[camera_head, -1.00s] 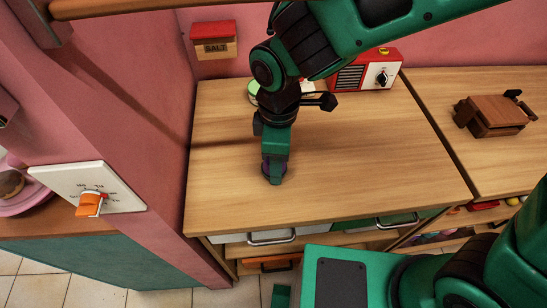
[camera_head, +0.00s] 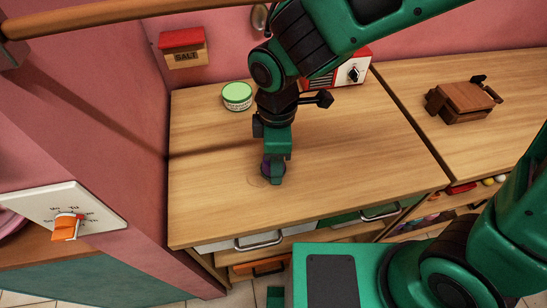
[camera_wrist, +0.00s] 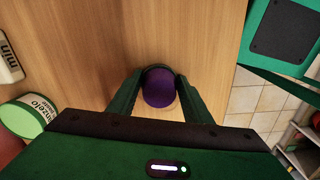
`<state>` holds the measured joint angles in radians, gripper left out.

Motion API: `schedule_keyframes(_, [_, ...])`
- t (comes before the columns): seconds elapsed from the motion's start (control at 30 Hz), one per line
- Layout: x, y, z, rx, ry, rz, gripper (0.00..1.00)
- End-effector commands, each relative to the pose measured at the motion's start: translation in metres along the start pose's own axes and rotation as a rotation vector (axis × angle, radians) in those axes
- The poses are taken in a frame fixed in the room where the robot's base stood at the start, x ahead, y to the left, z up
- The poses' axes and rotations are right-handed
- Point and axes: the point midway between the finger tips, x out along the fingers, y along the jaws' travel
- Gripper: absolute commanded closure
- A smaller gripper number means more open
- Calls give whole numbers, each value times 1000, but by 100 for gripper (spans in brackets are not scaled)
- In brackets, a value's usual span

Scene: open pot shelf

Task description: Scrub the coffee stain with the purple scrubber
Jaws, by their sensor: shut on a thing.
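The purple scrubber (camera_head: 266,167) is between the fingers of my gripper (camera_head: 274,173), low over the wooden counter; in the head view the fingers hide most of it. In the wrist view the scrubber (camera_wrist: 158,88) shows as a rounded purple shape between the two green fingers of my gripper (camera_wrist: 160,79). The coffee stain (camera_head: 256,182) is a faint brownish ring on the counter, just left of and below the fingertips, partly hidden by them. I cannot tell whether the scrubber touches the counter.
A green-lidded tin (camera_head: 237,97) stands behind my gripper to the left. A red radio (camera_head: 342,72) is at the back. A wooden box (camera_head: 463,101) sits on the right counter. The wooden counter (camera_head: 350,150) is clear on the right. Drawer handles line the front edge.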

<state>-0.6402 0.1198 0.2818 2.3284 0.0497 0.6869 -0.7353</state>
Motion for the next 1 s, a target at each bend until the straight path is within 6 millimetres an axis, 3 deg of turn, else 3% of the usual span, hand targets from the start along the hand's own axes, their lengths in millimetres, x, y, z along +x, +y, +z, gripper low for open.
schedule_keyframes(0.7, [-56,0,-1,1,1,2,91])
schedule_keyframes(1.0, [-60,0,0,1,0,0,91])
